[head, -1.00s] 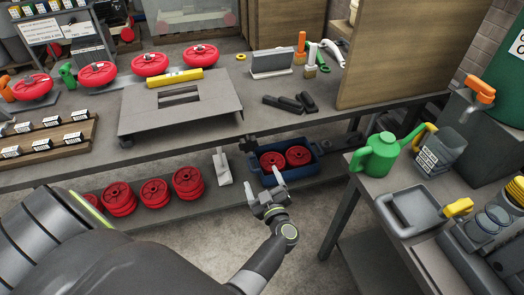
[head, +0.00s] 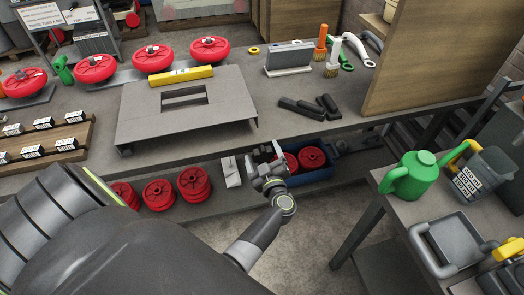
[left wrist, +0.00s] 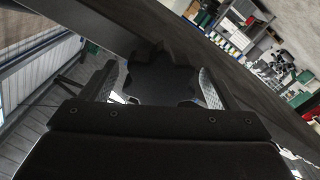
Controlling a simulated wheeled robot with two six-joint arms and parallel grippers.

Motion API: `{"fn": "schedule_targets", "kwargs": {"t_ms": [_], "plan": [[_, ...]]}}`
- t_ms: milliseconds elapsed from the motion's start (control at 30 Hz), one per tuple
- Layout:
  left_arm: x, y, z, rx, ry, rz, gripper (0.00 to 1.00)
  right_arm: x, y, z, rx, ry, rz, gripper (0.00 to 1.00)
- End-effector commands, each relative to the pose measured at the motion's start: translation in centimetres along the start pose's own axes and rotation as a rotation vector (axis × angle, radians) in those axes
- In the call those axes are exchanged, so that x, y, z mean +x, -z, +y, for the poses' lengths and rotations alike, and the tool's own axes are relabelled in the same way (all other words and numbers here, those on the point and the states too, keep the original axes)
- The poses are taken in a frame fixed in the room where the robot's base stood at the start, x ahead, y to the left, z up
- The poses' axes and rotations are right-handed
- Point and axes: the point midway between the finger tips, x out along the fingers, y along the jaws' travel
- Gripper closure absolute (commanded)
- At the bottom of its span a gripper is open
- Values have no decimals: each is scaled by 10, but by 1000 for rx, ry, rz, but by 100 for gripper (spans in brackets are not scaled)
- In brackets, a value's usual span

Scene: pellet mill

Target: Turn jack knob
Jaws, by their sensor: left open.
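The jack knob (left wrist: 165,76) is a black, lobed knob under the bench edge. In the left wrist view it lies between the two fingers of my left gripper (left wrist: 157,82), with a gap visible beside at least one finger. In the head view my left gripper (head: 264,170) is just below the bench's front edge, and the dark knob (head: 264,150) shows only partly at its fingertips. The left gripper is open. I cannot tell whether a finger touches the knob. My right gripper is not in view.
The workbench (head: 80,115) carries a grey plate stand (head: 185,125) with a yellow level (head: 180,76). Red wheels (head: 193,185) and a blue crate (head: 318,174) sit on the lower shelf. A side table with a green watering can (head: 412,176) stands at right.

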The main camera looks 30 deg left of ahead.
Motion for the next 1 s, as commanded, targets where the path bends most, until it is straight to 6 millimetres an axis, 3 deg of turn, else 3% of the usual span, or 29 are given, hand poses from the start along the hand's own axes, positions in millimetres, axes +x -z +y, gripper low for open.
{"fn": "schedule_targets", "kwargs": {"t_ms": [233, 567, 1000], "plan": [[0, 0, 0, 0, 0, 0, 18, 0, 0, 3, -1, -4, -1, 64], [0, 0, 0, 0, 0, 1, 61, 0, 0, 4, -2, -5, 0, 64], [0, 0, 0, -95, -1, 0, 62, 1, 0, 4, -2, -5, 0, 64]]}}
